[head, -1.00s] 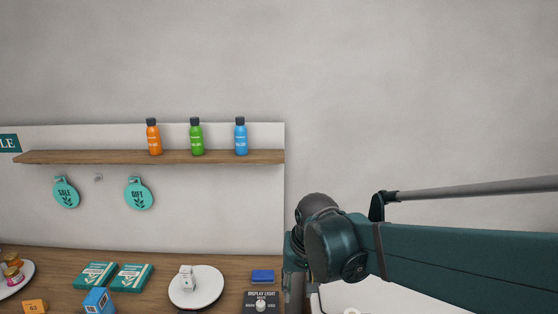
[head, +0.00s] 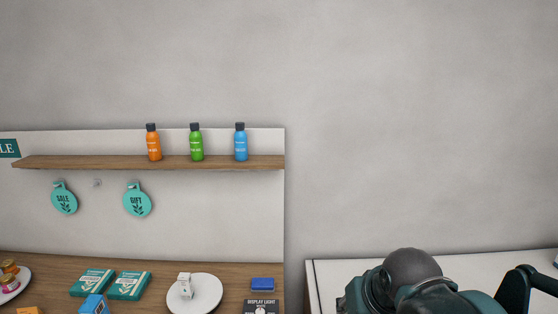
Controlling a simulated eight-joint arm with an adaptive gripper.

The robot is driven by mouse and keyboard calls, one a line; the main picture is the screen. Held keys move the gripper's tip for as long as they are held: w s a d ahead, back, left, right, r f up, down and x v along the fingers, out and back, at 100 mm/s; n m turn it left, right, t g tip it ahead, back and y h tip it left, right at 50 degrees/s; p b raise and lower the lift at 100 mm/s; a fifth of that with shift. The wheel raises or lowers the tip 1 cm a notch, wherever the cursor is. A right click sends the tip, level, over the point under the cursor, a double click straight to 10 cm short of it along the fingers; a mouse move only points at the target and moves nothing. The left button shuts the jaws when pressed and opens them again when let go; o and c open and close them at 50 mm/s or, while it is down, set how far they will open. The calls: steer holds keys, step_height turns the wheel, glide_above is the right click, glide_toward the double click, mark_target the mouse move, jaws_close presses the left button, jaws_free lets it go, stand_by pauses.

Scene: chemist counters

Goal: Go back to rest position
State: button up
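My gripper is not in the head view. Only part of my dark green arm shows at the lower right, with a rounded dark joint over the white counter. The arm's far end is cut off by the bottom edge, so I cannot see whether the gripper holds anything.
Orange (head: 153,146), green (head: 196,146) and blue (head: 241,146) bottles stand on a wooden shelf (head: 80,162). The wooden counter (head: 235,269) holds teal boxes (head: 129,286) and a white plate (head: 209,302). A white counter (head: 465,264) is at right.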

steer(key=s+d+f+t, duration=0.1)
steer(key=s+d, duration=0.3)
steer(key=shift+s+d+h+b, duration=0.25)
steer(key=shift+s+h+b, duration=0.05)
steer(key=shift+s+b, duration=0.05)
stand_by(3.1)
